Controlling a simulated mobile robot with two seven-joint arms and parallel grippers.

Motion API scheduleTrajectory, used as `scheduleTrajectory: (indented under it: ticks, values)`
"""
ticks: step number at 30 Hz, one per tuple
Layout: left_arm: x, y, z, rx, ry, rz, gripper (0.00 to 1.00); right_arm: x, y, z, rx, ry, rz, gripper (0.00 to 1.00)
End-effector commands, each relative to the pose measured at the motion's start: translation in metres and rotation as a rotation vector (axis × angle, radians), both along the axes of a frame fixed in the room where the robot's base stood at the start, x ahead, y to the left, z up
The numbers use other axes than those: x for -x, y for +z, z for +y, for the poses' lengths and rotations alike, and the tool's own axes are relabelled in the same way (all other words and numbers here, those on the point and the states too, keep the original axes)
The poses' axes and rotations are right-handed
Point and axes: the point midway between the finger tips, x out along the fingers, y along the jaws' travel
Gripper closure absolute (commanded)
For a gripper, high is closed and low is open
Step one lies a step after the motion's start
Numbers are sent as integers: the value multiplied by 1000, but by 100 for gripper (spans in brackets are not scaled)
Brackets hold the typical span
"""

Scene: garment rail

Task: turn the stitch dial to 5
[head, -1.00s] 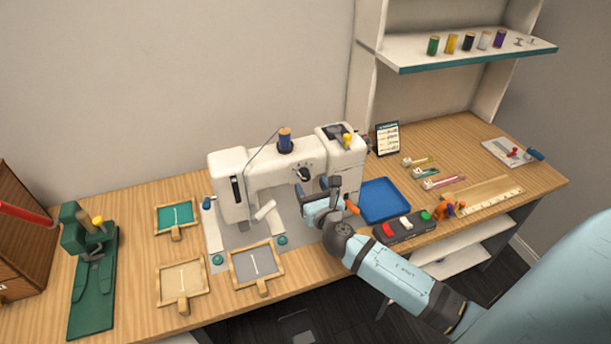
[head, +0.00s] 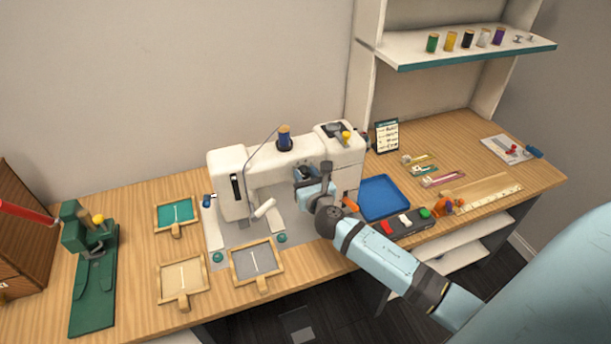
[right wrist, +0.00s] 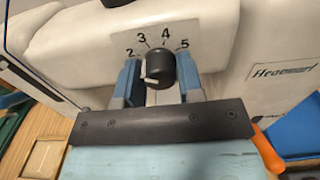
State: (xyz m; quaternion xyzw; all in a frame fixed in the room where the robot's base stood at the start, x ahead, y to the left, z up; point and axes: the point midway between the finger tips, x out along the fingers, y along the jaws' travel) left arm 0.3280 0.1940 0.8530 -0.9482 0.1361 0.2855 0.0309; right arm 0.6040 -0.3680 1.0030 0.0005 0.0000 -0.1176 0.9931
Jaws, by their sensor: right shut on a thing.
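The stitch dial (right wrist: 160,68) is a black round knob on the front of the white sewing machine (head: 232,165). The numbers 2, 3, 4 and 5 are printed in an arc above it. A white mark shows on the lower left of the knob, on the side of the 2 and away from the 5. My right gripper (right wrist: 160,80) has a blue finger on each side of the knob and is shut on it. My left gripper is not in view.
A blue tray (head: 382,198) and a switch box with coloured buttons (head: 405,222) lie right of the machine. Small framed pieces (head: 182,280) and a green stand (head: 92,285) are to the left. A small card (head: 387,136) stands behind the tray.

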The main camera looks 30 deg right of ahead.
Motion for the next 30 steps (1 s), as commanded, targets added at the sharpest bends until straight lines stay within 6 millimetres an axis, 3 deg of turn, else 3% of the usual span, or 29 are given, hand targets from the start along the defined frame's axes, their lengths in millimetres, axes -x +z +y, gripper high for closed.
scheduleTrajectory:
  ticks: [11,30]
  values:
    - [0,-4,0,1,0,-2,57,0,-1,0,-116,-1,-28,89]
    - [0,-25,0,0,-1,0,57,0,-2,0,-681,-1,-163,89]
